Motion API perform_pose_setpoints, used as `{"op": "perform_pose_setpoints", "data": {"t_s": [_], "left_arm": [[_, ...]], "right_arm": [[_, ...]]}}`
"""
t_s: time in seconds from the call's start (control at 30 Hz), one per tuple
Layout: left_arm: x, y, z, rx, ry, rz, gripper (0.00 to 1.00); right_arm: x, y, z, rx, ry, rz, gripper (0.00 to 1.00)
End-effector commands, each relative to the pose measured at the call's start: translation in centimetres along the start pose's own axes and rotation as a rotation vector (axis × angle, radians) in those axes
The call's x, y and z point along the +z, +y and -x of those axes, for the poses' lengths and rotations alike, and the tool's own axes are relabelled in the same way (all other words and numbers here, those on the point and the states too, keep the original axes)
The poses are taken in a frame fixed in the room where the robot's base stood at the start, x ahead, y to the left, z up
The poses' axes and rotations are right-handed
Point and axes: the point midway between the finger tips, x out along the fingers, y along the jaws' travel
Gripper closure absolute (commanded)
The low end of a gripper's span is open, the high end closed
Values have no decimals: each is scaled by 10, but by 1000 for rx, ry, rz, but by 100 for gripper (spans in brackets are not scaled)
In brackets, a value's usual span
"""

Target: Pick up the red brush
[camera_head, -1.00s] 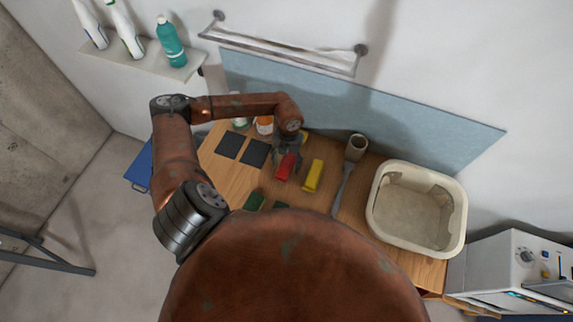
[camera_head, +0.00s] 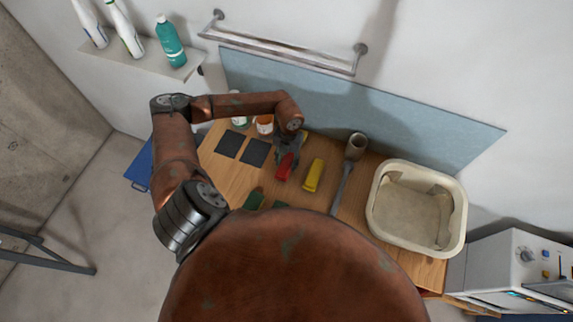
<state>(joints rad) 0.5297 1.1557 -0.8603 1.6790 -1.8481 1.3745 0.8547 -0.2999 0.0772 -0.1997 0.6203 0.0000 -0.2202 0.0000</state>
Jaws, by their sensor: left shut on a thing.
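The red brush (camera_head: 285,168) is on the wooden worktop, left of a yellow brush (camera_head: 314,175). My left gripper (camera_head: 287,155) reaches down over the red brush from the back and is shut on its far end. The gripper hides that end of the brush. I cannot tell whether the brush touches the worktop. My right gripper does not show.
A cream basin (camera_head: 375,215) stands at the right of the wooden worktop (camera_head: 228,181). A grey long-handled tool (camera_head: 345,182) lies left of it. Dark square pads (camera_head: 229,145), green pieces (camera_head: 253,201) and small jars (camera_head: 264,125) are also there. A blue panel (camera_head: 400,125) backs the worktop.

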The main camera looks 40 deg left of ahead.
Motion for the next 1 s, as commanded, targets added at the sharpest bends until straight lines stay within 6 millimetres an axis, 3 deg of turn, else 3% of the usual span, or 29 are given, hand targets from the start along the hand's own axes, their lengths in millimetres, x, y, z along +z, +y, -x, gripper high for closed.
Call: {"op": "perform_pose_setpoints", "data": {"t_s": [0.27,0.47,0.8,1.0], "left_arm": [[0,0,6,-1,-3,0,91],[-2,0,30,0,-4,-1,91],[-43,-46,88,-2,-4,-7,91],[-70,-80,102,-2,-3,-6,91]], "right_arm": [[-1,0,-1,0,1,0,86],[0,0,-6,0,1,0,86],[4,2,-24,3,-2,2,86],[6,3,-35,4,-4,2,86]]}}
